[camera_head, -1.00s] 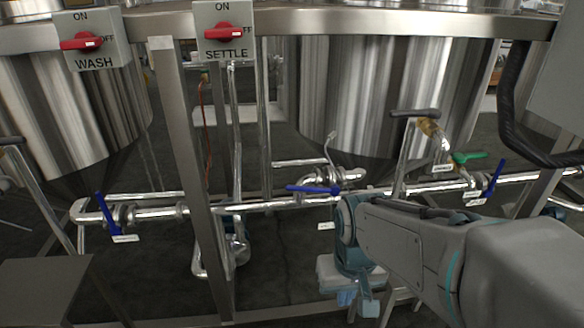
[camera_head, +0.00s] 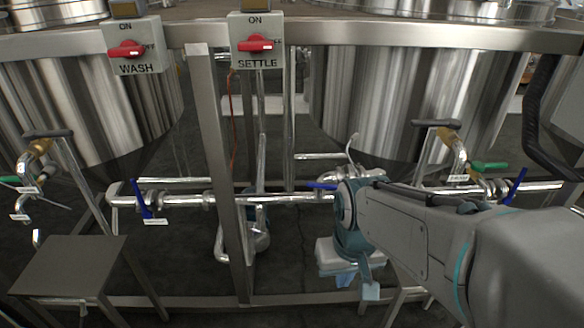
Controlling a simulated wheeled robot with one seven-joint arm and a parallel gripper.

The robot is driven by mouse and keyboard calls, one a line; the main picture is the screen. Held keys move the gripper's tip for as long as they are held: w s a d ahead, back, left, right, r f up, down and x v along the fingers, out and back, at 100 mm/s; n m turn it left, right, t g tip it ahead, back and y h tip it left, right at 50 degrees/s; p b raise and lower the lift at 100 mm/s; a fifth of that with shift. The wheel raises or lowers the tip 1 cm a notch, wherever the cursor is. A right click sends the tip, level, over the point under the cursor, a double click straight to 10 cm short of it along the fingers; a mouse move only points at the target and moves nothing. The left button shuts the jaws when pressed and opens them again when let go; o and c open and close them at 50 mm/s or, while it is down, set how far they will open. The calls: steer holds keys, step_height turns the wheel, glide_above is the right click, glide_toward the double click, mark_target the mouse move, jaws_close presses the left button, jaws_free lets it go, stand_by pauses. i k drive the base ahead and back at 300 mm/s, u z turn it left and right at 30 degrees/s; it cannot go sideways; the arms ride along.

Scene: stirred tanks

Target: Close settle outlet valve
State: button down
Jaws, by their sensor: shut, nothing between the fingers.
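Under the tank behind the SETTLE switch, a valve with a blue handle (camera_head: 322,186) sits on the horizontal steel pipe. The handle lies roughly along the pipe, and my arm covers its right part. Another blue-handled valve (camera_head: 515,185) stands tilted at the right, beside a green handle (camera_head: 490,166). The small tags are too blurred to read, so I cannot tell which valve is the settle outlet. My gripper (camera_head: 357,284) hangs below the pipe, right of and lower than the middle blue handle. It is shut and empty, apart from any valve, and partly hidden by my wrist.
A blue-handled valve (camera_head: 142,200) is on the pipe at left. The WASH switch box (camera_head: 137,50) and SETTLE switch box (camera_head: 256,42) hang on the upper rail. A steel post (camera_head: 222,170) stands left of my arm. A flat metal step (camera_head: 72,268) stands at lower left.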

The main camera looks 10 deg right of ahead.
mark_target(312, 185)
steer(key=u, duration=2.35)
steer(key=k, duration=0.85)
steer(key=z, duration=1.85)
steer(key=i, duration=0.5)
steer(key=u, duration=0.1)
